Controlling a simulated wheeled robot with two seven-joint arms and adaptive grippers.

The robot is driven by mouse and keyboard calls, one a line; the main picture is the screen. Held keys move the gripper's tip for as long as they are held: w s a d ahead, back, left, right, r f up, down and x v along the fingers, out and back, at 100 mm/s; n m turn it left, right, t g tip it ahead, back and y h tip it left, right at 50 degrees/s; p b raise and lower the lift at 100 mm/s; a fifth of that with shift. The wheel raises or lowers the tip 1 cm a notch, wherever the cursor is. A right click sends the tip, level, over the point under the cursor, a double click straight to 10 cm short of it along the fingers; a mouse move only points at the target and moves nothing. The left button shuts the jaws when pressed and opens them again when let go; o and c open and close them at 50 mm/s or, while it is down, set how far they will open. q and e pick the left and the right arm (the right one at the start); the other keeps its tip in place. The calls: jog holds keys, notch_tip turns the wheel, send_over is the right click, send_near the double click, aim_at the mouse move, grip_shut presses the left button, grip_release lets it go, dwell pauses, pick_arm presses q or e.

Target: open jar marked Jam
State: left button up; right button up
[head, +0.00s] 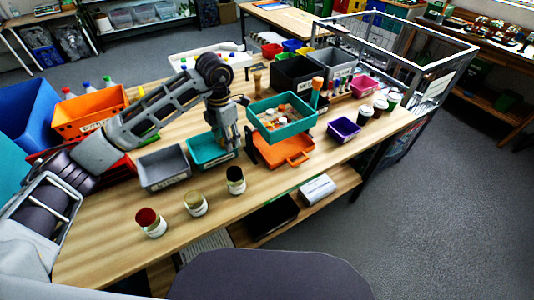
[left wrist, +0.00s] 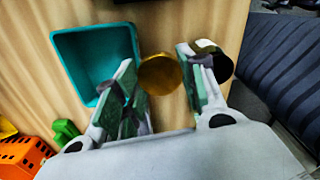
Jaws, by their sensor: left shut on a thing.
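My left gripper (head: 228,148) is beside the teal bin near the middle of the table. In the left wrist view its green-padded fingers (left wrist: 160,82) are shut on a round gold lid (left wrist: 160,75), seen from above. The gripper hides this lid and what is under it in the head view. A black-lidded jar (head: 236,181) stands just in front; it also seems to show outside the right finger in the left wrist view (left wrist: 214,60). A tan-lidded jar (head: 196,204) and a red-lidded jar (head: 150,222) stand toward the front left. I cannot read the jar labels. My right gripper is not in view.
The teal bin (left wrist: 97,57) lies close to the left finger. A grey bin (head: 164,168) stands left, a teal tray (head: 283,119) over an orange tray (head: 283,150) right. The table's front edge is fairly clear.

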pick_arm(q)
jog(key=n, duration=0.1)
jog(key=r+n, duration=0.1)
jog(key=n, duration=0.1)
jog(key=d+n, duration=0.1)
jog(key=n, duration=0.1)
jog(key=shift+r, duration=0.15)
jog(key=n, duration=0.3)
jog(key=d+r+n, duration=0.1)
jog(key=shift+n, duration=0.4)
jog(key=shift+s+d+r+n+b, duration=0.15)
jog(key=shift+d+r+n, duration=0.25)
jog(key=shift+n, duration=1.15)
jog(key=shift+d+r+n+b, duration=0.2)
jog(key=shift+r+n, duration=0.25)
jog(key=shift+n, duration=1.15)
jog(key=shift+s+d+r+n+b, duration=0.1)
jog(key=shift+d+r+n, duration=0.3)
jog(key=shift+n, duration=1.15)
pick_arm(e)
jog(key=shift+w+d+f, duration=0.2)
jog(key=shift+d+f, duration=0.25)
jog(key=shift+d, duration=0.05)
pick_arm(q)
jog(key=shift+a, duration=0.15)
